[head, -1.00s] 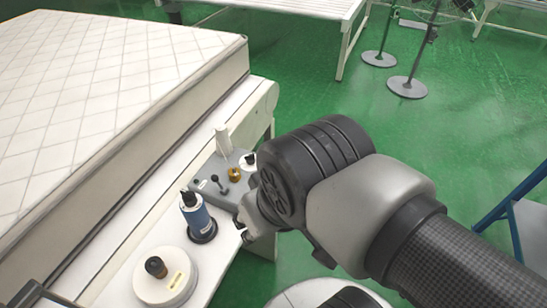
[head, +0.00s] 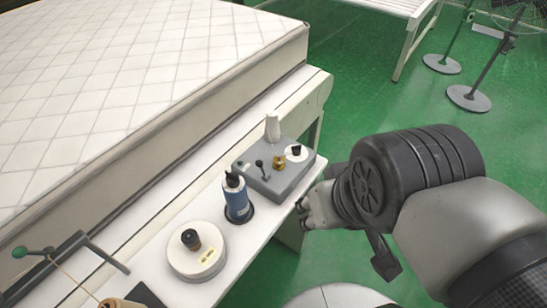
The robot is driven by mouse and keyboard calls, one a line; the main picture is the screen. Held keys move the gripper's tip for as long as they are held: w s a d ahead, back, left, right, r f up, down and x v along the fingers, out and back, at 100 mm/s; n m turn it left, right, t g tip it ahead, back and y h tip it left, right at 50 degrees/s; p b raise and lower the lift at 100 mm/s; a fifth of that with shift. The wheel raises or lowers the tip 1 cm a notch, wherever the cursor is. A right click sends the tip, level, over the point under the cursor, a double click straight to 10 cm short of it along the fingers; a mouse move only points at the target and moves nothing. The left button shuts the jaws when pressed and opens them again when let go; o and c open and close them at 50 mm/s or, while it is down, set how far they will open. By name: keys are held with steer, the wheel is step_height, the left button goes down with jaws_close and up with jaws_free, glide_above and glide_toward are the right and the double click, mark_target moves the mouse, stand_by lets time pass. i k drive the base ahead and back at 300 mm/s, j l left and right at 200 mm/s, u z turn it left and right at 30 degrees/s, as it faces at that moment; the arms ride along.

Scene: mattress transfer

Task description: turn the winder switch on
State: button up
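A grey control box (head: 280,186) sits on the white ledge beside the mattress. On its top are a small black lever (head: 262,169), a brass knob (head: 279,162) and a black knob (head: 296,150) on a white disc. No label readable here tells which one is the winder switch. A round white unit (head: 197,256) with a dark knob (head: 191,239) stands nearer me. My gripper (head: 303,211) is just right of the ledge, apart from the control box. My arm hides part of it, and its finger opening is too small to judge.
The large mattress (head: 120,90) fills the upper left. Green floor (head: 370,90) is open beyond my arm.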

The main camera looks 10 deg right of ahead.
mark_target(296, 149)
steer(key=i+l+z, duration=0.25)
steer(key=z, duration=0.2)
steer(key=i+l+z, duration=0.2)
steer(key=z, duration=0.25)
steer(key=i+j, duration=0.05)
steer(key=i, duration=0.05)
